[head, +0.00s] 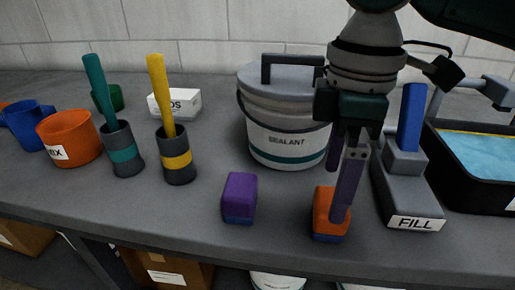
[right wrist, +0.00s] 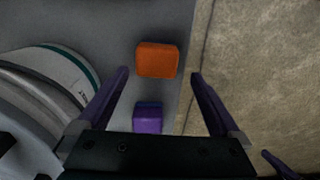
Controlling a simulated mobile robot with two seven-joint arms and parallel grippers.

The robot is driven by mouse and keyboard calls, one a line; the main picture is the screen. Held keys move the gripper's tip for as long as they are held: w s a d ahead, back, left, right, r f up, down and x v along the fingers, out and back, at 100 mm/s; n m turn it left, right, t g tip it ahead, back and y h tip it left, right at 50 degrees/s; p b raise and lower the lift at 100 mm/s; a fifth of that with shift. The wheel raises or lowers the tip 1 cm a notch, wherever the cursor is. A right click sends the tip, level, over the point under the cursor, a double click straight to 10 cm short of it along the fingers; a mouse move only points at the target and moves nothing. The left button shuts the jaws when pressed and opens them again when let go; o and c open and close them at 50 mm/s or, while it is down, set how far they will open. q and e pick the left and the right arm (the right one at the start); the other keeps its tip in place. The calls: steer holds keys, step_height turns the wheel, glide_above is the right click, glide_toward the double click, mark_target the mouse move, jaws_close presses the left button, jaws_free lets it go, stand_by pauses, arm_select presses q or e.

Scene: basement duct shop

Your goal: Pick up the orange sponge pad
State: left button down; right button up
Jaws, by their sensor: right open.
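The orange sponge pad (head: 323,222) is a small block with a blue lower layer, near the front edge of the grey bench. My right gripper (head: 338,195) is open and points down at it, with one finger crossing in front of the pad in the head view. In the right wrist view, the orange pad (right wrist: 157,60) shows between the two fingertips (right wrist: 160,72), with space on both sides. I cannot tell how far above the pad the tips are. My left gripper is not in view.
A purple sponge (head: 239,195) stands left of the orange pad. Behind them is a sealant bucket (head: 285,120). A grey block labelled FILL (head: 415,205) with a blue handle is close on the right, beside a black tray (head: 475,190). Tool cups and orange, blue and green containers stand left.

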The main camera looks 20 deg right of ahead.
steer(key=f, duration=0.4)
steer(key=f+b, duration=0.1)
steer(key=f, duration=0.1)
steer(key=shift+w+d+f, duration=0.1)
steer(key=shift+d+f, duration=0.2)
steer(key=shift+f, duration=0.05)
steer(key=c, duration=1.3)
steer(key=shift+o, duration=0.2)
steer(key=shift+r, duration=0.1)
step_height(320, 180, up, 20)
steer(key=p, duration=0.3)
